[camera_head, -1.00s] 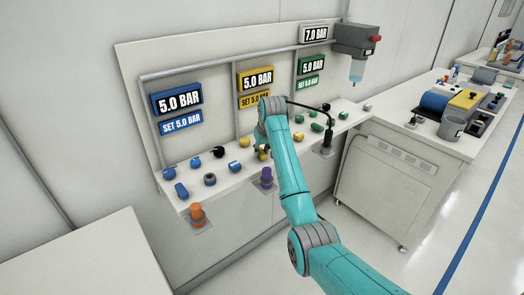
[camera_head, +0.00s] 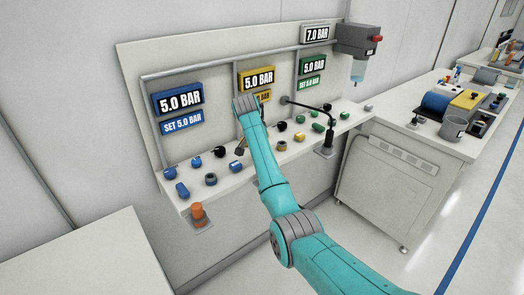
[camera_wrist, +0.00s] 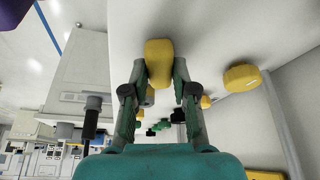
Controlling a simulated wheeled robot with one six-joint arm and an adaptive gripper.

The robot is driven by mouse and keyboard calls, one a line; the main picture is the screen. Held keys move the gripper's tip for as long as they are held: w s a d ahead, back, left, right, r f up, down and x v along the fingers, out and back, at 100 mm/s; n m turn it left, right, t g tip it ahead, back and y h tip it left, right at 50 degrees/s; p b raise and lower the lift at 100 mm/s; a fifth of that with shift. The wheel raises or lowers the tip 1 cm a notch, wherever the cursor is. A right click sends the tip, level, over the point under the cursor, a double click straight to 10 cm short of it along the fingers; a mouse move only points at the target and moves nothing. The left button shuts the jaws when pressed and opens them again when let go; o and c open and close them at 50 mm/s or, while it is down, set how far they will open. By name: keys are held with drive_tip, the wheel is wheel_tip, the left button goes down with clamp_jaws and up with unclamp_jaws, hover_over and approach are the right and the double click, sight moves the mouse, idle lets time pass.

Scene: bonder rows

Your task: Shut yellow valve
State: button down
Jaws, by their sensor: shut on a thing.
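In the wrist view my gripper (camera_wrist: 159,80) is shut on a yellow valve handle (camera_wrist: 159,60), with one finger on each side of it. The handle is a rounded, elongated yellow block against the pale bench top. A round yellow knob (camera_wrist: 241,77) stands apart to the right of the gripper. In the head view my arm reaches to the bench below the yellow 5.0 BAR display (camera_head: 257,78); the arm hides the held handle and most of the gripper. The yellow set display is partly covered by my wrist.
Blue valves and knobs (camera_head: 182,189) sit left on the bench, with an orange cylinder (camera_head: 198,212) at its front edge. Yellow and green fittings (camera_head: 299,137) lie right of my arm. A black bent-arm stand (camera_head: 327,138) rises nearby. A grey dispenser (camera_head: 358,40) hangs at upper right.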

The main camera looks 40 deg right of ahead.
drive_tip(key=shift+m+g, duration=0.7)
drive_tip(key=shift+m, duration=1.1)
drive_tip(key=shift+w, duration=0.1)
drive_tip(key=c, duration=0.9)
unclamp_jaws()
drive_tip(key=shift+a+r, duration=0.1)
drive_tip(key=v, duration=0.7)
drive_tip(key=shift+a+r, duration=0.1)
drive_tip(key=shift+r, duration=0.05)
